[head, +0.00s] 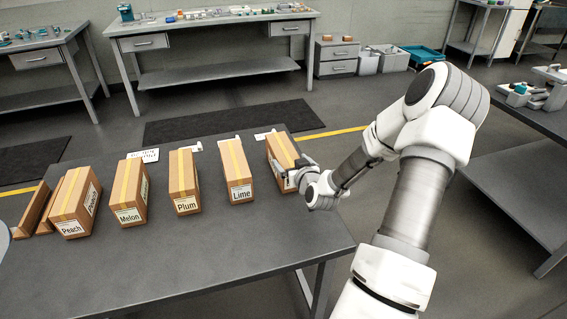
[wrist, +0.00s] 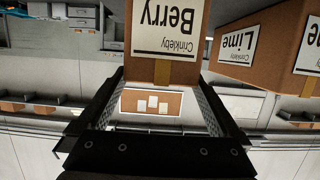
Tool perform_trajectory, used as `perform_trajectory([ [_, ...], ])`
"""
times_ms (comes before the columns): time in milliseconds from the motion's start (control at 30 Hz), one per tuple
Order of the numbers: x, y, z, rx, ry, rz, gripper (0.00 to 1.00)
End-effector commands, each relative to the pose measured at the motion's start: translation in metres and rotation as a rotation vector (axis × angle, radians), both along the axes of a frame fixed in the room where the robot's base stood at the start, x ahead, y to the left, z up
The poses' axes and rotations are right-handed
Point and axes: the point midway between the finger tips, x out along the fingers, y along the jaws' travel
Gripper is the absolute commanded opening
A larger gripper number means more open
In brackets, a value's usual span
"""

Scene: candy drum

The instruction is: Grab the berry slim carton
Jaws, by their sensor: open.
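The berry carton (wrist: 165,35) is a tall brown box with yellow tape and a white "Crinkleby Berry" label, upside down in the wrist view. In the head view, the rightmost carton (head: 281,150) on the table stands by my gripper (head: 301,172), which partly hides its label. My gripper also shows in the wrist view (wrist: 162,88), open and empty, with one finger toward each side of the carton. The carton's near end lies at about the fingertips; I cannot tell whether they touch it.
A lime carton (head: 236,170) stands left of it, with a gap between. Plum (head: 184,180), melon (head: 128,192) and peach (head: 76,203) cartons continue leftward on the dark table (head: 230,240). The table's front strip is clear.

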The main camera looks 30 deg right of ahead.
Motion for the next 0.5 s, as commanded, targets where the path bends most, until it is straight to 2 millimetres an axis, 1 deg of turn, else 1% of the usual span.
perform_trajectory([
  [167, 0.01, -0.002, -0.004, 0.002, -0.002, 0.0, 1.0],
  [233, 0.016, -0.004, -0.009, 0.002, -0.001, 0.0, 1.0],
  [367, 0.033, -0.008, -0.019, 0.004, -0.001, 0.0, 1.0],
  [500, 0.047, -0.012, -0.023, 0.002, -0.001, 0.0, 1.0],
])
